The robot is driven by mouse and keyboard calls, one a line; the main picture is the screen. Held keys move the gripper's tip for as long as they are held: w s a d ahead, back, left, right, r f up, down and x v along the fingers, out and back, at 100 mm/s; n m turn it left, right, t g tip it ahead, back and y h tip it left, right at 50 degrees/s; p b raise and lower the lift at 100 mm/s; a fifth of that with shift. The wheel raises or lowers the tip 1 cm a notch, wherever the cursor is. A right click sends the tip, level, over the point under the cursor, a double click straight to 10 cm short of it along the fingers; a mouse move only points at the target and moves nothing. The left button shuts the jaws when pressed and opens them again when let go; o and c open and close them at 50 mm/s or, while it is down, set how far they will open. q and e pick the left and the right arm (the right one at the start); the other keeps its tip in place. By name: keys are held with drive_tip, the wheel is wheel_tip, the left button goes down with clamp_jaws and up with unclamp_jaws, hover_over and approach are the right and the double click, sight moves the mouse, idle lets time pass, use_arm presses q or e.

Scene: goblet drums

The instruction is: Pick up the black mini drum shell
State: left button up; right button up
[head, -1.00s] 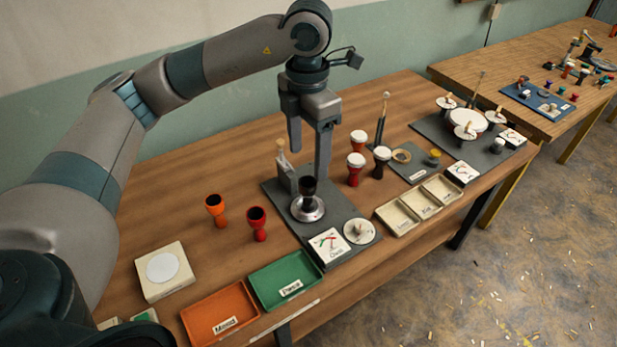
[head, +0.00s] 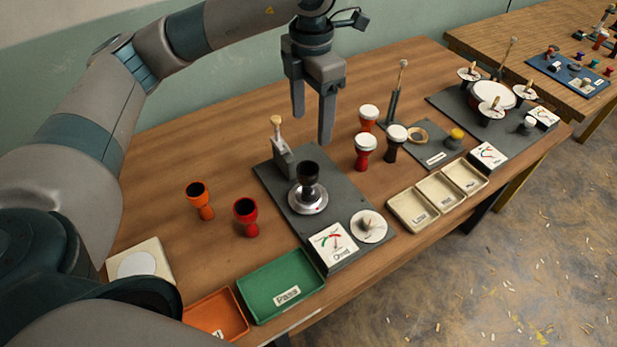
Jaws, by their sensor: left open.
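The black mini drum shell (head: 307,174) stands upright, its open top bare, on a round silver plate (head: 308,201) on the dark grey testing board (head: 275,181). My left gripper (head: 312,128) is open and empty. Its two fingers point down, above and behind the shell in the picture, and clear of it. Another black drum (head: 396,147) with a white head stands farther right. My right gripper is not in view.
An orange shell (head: 201,203) and a red shell (head: 246,219) stand left of the board. A small lever post (head: 282,153) rises beside the black shell. Red drums with white heads (head: 366,150) stand to the right. A green tray (head: 283,285) and an orange tray (head: 216,317) lie in front.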

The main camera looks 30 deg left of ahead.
use_arm(q)
drive_tip(key=shift+w+a+f+b, duration=0.25)
drive_tip(key=shift+w+f+b, duration=0.1)
drive_tip(key=shift+w+f, duration=0.3)
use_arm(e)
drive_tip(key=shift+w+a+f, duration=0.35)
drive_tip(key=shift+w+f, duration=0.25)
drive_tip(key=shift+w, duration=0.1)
use_arm(q)
drive_tip(key=shift+s, duration=0.25)
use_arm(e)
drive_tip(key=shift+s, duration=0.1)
use_arm(q)
drive_tip(key=p, duration=0.2)
hover_over(311, 169)
wheel_tip(311, 169, down, 4)
wheel_tip(311, 169, down, 7)
drive_tip(key=shift+f+p, duration=0.1)
drive_tip(key=shift+p, duration=1.05)
drive_tip(key=shift+f, duration=0.55)
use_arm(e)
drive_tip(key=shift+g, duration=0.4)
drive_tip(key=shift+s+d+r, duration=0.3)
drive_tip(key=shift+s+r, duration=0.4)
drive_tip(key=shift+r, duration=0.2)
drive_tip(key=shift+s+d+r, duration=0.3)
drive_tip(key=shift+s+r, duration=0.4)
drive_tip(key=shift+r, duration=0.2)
